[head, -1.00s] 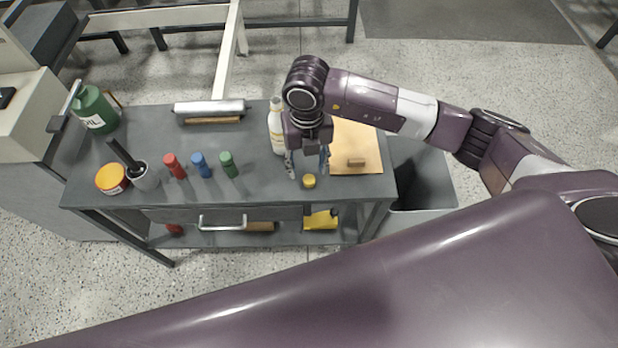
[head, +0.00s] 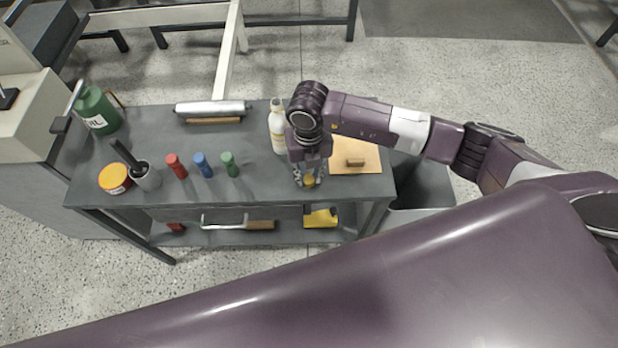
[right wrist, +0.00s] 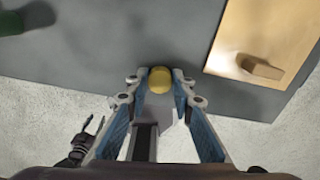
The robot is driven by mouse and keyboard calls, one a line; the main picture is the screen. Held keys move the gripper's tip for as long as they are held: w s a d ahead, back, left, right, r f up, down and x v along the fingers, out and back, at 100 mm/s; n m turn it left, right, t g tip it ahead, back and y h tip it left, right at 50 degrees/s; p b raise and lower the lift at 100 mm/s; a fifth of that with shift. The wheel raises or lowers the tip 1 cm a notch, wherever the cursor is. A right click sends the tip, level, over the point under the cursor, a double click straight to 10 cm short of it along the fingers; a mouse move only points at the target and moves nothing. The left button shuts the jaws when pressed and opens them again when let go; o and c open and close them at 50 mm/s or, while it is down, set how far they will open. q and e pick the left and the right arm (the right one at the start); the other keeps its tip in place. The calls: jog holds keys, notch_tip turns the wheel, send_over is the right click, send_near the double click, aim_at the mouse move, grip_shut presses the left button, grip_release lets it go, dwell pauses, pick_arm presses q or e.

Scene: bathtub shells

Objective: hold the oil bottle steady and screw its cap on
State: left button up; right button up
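A white bottle with a cream label (head: 278,132) stands upright toward the back of the bench, left of my right gripper. A small yellow cap (head: 309,181) lies on the bench near its front edge. My right gripper (head: 310,180) points down at the cap, with one finger on each side. The cap also shows in the right wrist view (right wrist: 160,80), right between the fingertips. I cannot tell whether the fingers press on it. A dark pronged part at lower left in that view may be my left gripper (right wrist: 92,130). Nothing holds the bottle.
A wooden board (head: 362,148) with a small block (head: 355,161) lies to the right. Red (head: 176,166), blue (head: 202,164) and green (head: 229,163) cylinders stand to the left. A green can (head: 97,110) and an orange-lidded tub (head: 114,178) stand farther left. A grey bin is right of the bench.

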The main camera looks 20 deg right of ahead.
aim_at(309, 178)
dwell(0.3)
pick_arm(q)
notch_tip(309, 178, down, 3)
jog(key=shift+r+b, duration=0.2)
jog(key=shift+b, duration=1.05)
pick_arm(e)
notch_tip(309, 178, up, 20)
pick_arm(q)
jog(key=shift+o, duration=0.3)
